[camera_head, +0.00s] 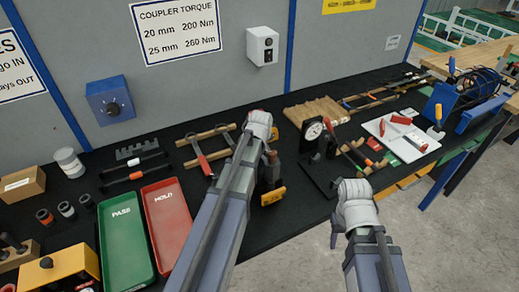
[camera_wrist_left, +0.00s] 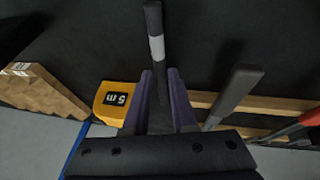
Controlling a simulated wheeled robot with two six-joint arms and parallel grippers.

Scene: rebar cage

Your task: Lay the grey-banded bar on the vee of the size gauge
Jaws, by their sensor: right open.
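The grey-banded bar (camera_wrist_left: 156,50) is a dark bar with one light grey band in the left wrist view. My left gripper (camera_wrist_left: 158,85) is shut on it, a purple finger close on each side. In the head view my left gripper (camera_head: 268,160) is over the middle of the bench, and the arm largely hides the bar. The size gauge (camera_head: 315,132), with a round dial on a dark stand, stands to its right. Its vee is too small to make out. My right gripper (camera_head: 335,236) is open, low in front of the bench edge.
Wooden rails (camera_wrist_left: 275,105) carry tools. Green (camera_head: 125,240) and red (camera_head: 168,222) trays lie left. A white tray (camera_head: 402,137) lies right of the gauge.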

